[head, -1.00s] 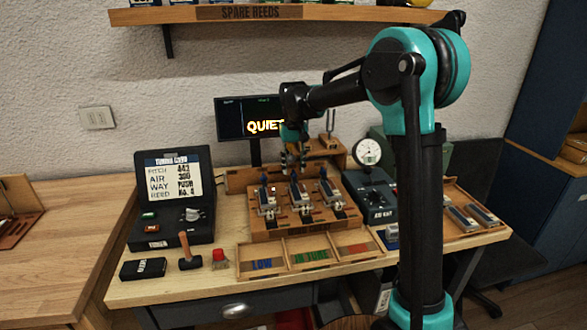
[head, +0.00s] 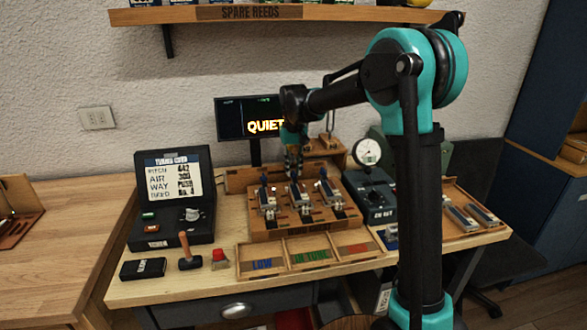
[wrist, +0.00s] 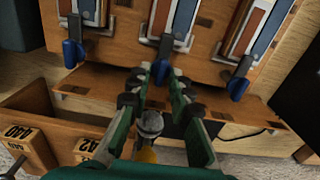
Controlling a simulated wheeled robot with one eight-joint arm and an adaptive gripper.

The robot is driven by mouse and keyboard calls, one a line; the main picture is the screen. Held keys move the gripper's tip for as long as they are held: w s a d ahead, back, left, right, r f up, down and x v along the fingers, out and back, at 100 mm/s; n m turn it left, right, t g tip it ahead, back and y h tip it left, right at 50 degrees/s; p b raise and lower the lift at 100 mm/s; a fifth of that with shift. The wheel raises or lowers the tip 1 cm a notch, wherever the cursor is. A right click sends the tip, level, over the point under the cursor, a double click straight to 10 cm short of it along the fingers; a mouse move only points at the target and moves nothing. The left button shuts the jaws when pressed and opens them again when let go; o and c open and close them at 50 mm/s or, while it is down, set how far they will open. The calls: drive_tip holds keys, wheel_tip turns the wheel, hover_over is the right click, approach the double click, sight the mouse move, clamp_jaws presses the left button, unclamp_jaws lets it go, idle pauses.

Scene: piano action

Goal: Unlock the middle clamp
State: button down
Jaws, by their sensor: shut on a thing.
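The middle clamp (head: 300,196) stands on the wooden clamp board (head: 277,224), between a left and a right clamp of the same kind. Its blue lever (wrist: 161,70) shows in the wrist view, upper middle. My gripper (wrist: 160,74) has its two green fingers with dark pads either side of this lever and is shut on it. In the head view my gripper (head: 293,172) comes down from above and behind the middle clamp. The contact itself is partly hidden by the fingertips.
The left clamp's blue lever (wrist: 73,53) and the right clamp's blue lever (wrist: 238,87) stand close on either side. A screen (head: 248,118) reads QUIET behind the board. A dial gauge (head: 367,152) is right; a sorting tray (head: 308,257) lies in front.

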drive_tip(key=n, duration=0.8)
drive_tip(key=shift+a+n, duration=0.1)
drive_tip(key=shift+n, duration=0.3)
drive_tip(key=n, duration=0.4)
drive_tip(key=shift+s, duration=0.15)
drive_tip(key=shift+n, duration=2.5)
drive_tip(key=shift+s, duration=0.1)
drive_tip(key=c, duration=1.4)
unclamp_jaws()
